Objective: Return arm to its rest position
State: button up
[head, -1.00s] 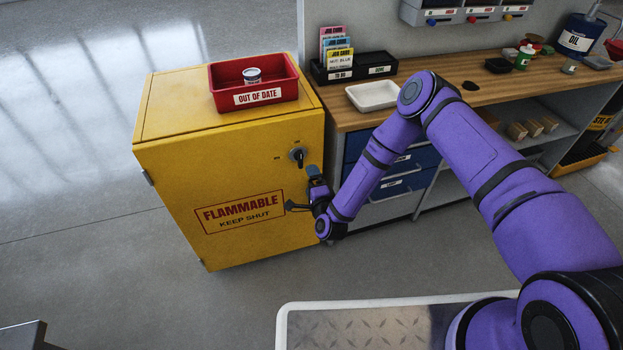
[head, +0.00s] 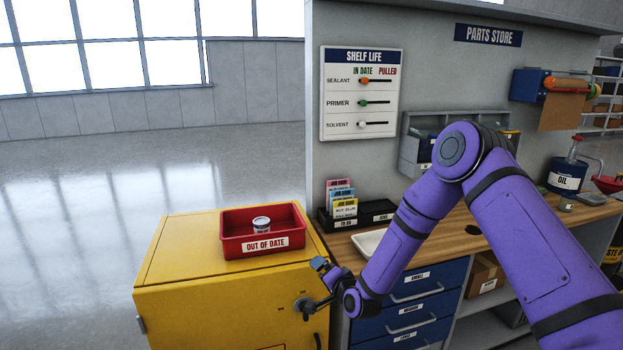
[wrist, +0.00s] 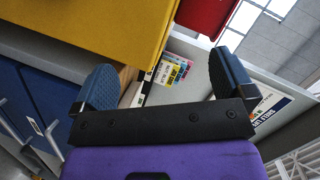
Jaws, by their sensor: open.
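The yellow cabinet also shows in the wrist view (wrist: 95,25), beyond the fingers. The arm is bent, with its elbow raised in front of the workbench.
A red OUT OF DATE tray (head: 290,240) with a small tin (head: 261,224) inside stands on the cabinet. The wooden bench (head: 345,252) holds a white tray (head: 369,243) and a black card holder (head: 362,217). Blue drawers (head: 408,311) are below. Floor at the left is clear.

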jog(key=s+d+r+n+g+h, duration=0.15)
jog(key=d+r, duration=0.25)
jog(key=r, duration=0.5)
jog(key=s+d+r+n+g+h, duration=0.1)
jog(key=d+r+n, duration=0.2)
jog(key=r, duration=0.5)
jog(key=s+d+r+n+g+h, duration=0.25)
jog(key=s+d+r, duration=0.55)
jog(key=r, duration=0.4)
jog(key=s+d+r+g, duration=0.1)
jog(key=s+d+r, duration=0.2)
jog(key=s, duration=0.8)
jog(key=s+d+r+g+h, duration=0.1)
jog(key=s+d+r, duration=0.2)
jog(key=s, duration=0.8)
jog(key=s+d+r+g+h, duration=0.1)
jog(key=s+d+r, duration=0.2)
jog(key=s, duration=0.8)
jog(key=shift+d+r, duration=0.25)
jog(key=shift+d, duration=0.9)
